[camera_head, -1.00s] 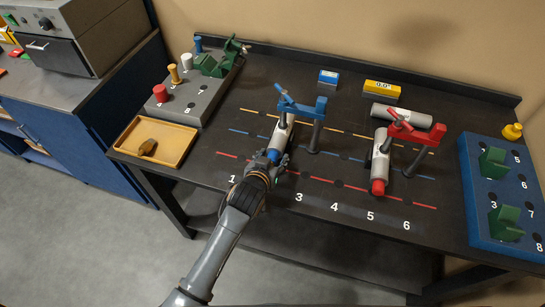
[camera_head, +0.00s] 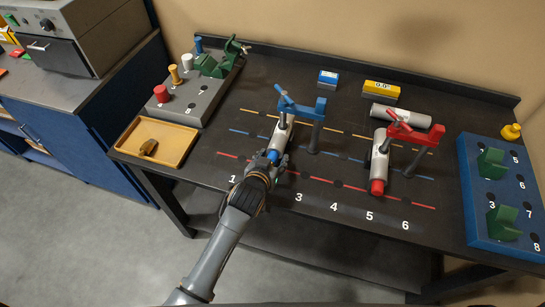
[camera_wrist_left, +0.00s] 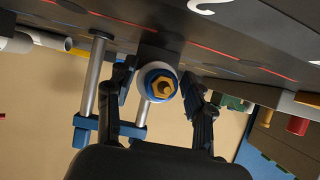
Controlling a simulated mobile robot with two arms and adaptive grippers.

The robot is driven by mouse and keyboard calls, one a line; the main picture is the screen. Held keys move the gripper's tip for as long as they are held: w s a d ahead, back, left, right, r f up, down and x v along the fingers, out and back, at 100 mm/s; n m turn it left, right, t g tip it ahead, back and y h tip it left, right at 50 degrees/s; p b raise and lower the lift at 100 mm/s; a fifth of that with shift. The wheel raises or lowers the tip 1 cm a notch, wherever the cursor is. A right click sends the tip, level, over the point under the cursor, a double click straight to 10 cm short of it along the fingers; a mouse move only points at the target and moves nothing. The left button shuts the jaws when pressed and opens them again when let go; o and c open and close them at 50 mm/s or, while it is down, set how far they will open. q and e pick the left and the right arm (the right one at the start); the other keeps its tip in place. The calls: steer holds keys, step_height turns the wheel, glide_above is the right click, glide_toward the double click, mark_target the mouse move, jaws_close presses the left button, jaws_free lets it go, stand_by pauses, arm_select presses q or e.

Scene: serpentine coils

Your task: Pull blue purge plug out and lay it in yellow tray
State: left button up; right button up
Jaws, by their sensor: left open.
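The blue purge plug (camera_head: 273,156) sits in the near end of a white tube (camera_head: 282,132) held by a blue clamp (camera_head: 303,107). In the left wrist view the plug (camera_wrist_left: 148,82) faces me as a blue ring with a gold hexagonal middle. My left gripper (camera_head: 270,163) is open at the plug, and its fingers (camera_wrist_left: 160,103) stand on either side of it with visible gaps. My right gripper is not in view.
A red clamp (camera_head: 408,131) holds another tube with a red end (camera_head: 377,187) to the right. A grey block (camera_head: 195,100) with coloured plugs stands behind the tray. A blue fixture board (camera_head: 480,215) is at far right. Dark table is clear between tray and gripper.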

arm_select(q)
jaws_close()
steer(key=shift+s+a+p, duration=0.1)
steer(key=shift+s+p, duration=0.2)
steer(key=shift+s, duration=0.05)
steer(key=shift+s+a+r+p, duration=0.1)
steer(key=shift+s+a+p, duration=0.2)
steer(key=shift+s, duration=0.4)
steer(key=shift+s+a+p, duration=0.3)
steer(key=shift+s+p, duration=0.2)
steer(key=shift+s, duration=0.45)
steer(key=shift+s+a+p, duration=0.25)
steer(key=shift+s+p, duration=0.2)
steer(key=shift+s, duration=0.45)
steer(key=shift+w, duration=0.1)
